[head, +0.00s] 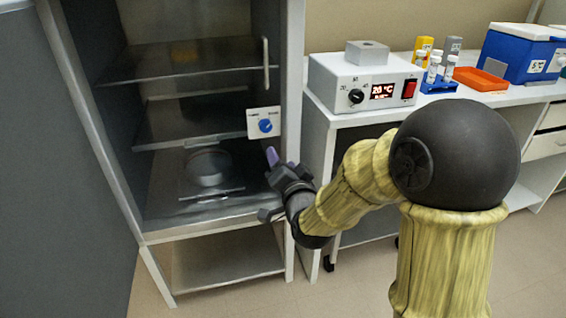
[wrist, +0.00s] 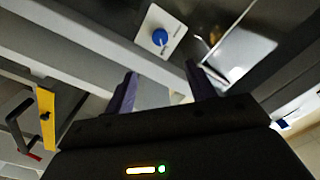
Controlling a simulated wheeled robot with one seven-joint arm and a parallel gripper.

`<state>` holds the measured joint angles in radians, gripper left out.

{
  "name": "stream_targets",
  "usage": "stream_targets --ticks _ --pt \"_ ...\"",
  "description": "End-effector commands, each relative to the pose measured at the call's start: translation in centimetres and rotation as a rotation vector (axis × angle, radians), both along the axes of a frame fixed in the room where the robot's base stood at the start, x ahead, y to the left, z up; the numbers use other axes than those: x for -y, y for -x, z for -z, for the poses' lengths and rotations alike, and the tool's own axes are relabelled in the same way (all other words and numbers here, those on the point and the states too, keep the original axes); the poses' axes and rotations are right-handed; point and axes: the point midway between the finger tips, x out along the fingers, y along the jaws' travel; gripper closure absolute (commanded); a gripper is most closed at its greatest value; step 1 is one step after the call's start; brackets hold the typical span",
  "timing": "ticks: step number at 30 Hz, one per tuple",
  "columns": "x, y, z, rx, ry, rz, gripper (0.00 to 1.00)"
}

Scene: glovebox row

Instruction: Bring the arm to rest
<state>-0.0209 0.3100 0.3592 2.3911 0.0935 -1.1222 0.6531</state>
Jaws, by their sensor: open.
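My arm reaches out from the right side of the head view, its links covered in yellow. My gripper (head: 268,183) is in front of the right part of a glass-fronted cabinet (head: 292,120), below a white panel with a blue knob (head: 265,125). In the wrist view my gripper (wrist: 160,85) shows two purple fingers set apart with nothing between them. The blue knob (wrist: 159,37) and its panel lie beyond the fingertips there. In the head view the gripper's far finger is partly hidden.
Inside the cabinet are shelves and a round pale vessel (head: 208,167) on the lower one. To the right, a white bench holds a control box (head: 335,75) with a red switch, an orange tray (head: 480,79) and a blue cooler (head: 515,55). Floor (head: 350,295) shows clear in front.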

Motion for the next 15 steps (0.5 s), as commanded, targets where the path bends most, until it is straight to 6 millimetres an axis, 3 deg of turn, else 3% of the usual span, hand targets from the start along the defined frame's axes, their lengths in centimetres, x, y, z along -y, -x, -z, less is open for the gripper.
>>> stream_targets --ticks 8,15 --pt "0.5 0.1 0.7 -0.037 0.044 0.002 0.45" --pt "3.8 2.1 5.3 -0.268 0.291 -0.003 0.45"
